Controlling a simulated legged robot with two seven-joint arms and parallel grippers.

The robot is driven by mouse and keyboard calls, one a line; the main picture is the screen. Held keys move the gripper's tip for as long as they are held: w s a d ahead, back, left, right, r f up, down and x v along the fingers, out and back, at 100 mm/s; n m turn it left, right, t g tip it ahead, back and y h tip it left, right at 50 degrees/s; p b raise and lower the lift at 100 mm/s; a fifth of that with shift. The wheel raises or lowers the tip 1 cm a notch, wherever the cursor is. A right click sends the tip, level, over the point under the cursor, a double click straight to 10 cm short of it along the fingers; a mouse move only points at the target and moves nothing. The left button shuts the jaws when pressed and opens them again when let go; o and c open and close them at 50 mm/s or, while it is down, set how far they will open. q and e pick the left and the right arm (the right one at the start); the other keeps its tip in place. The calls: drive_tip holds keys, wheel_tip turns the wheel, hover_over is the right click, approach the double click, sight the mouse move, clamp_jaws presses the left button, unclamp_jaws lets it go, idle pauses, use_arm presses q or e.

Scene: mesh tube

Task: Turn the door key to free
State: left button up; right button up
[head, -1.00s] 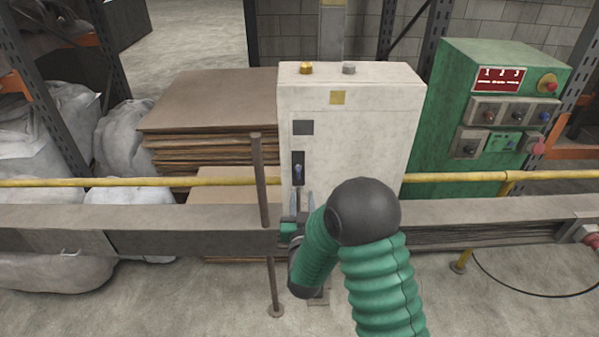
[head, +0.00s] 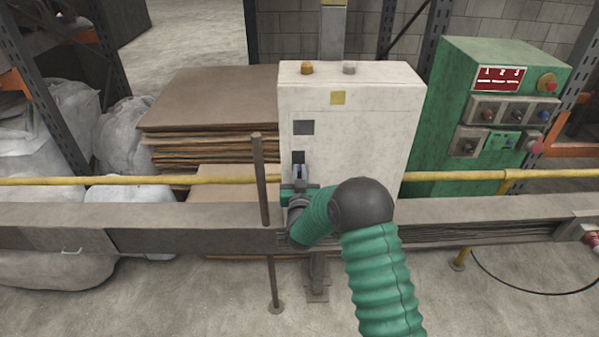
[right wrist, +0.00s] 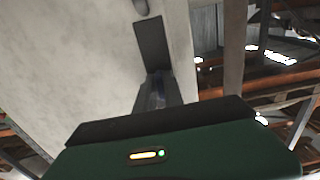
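The white door cabinet (head: 370,130) stands upright behind the grey rail. Its dark lock plate (head: 298,156) is on the lower left of the front; it also shows in the right wrist view (right wrist: 152,42). My right gripper (head: 300,172) is at the lower part of this plate, its fingers pointing at it. In the right wrist view the fingers (right wrist: 158,90) reach the plate, with something bluish between them, seemingly the key. The fingers mostly hide the key, and I cannot tell whether they press on it. My left gripper is not in view.
A thin brown post (head: 261,180) stands just left of my right gripper. A green control box (head: 480,120) stands right, stacked boards (head: 205,100) left.

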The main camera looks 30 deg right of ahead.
drive_tip(key=shift+a+r, duration=0.1)
drive_tip(key=shift+a, duration=0.1)
clamp_jaws()
drive_tip(key=shift+d, duration=0.1)
drive_tip(key=m+b, duration=0.2)
drive_tip(key=shift+f+b, duration=0.25)
drive_tip(key=shift+b, duration=0.1)
drive_tip(key=m+b, duration=0.7)
drive_tip(key=m, duration=0.1)
drive_tip(key=m+b, duration=0.4)
drive_tip(key=shift+s+d+f+b, duration=0.15)
drive_tip(key=shift+d+f+b, duration=0.1)
drive_tip(key=shift+b, duration=0.1)
drive_tip(key=shift+r+m+b, duration=0.1)
drive_tip(key=shift+m+b, duration=1.8)
drive_tip(key=shift+m, duration=0.1)
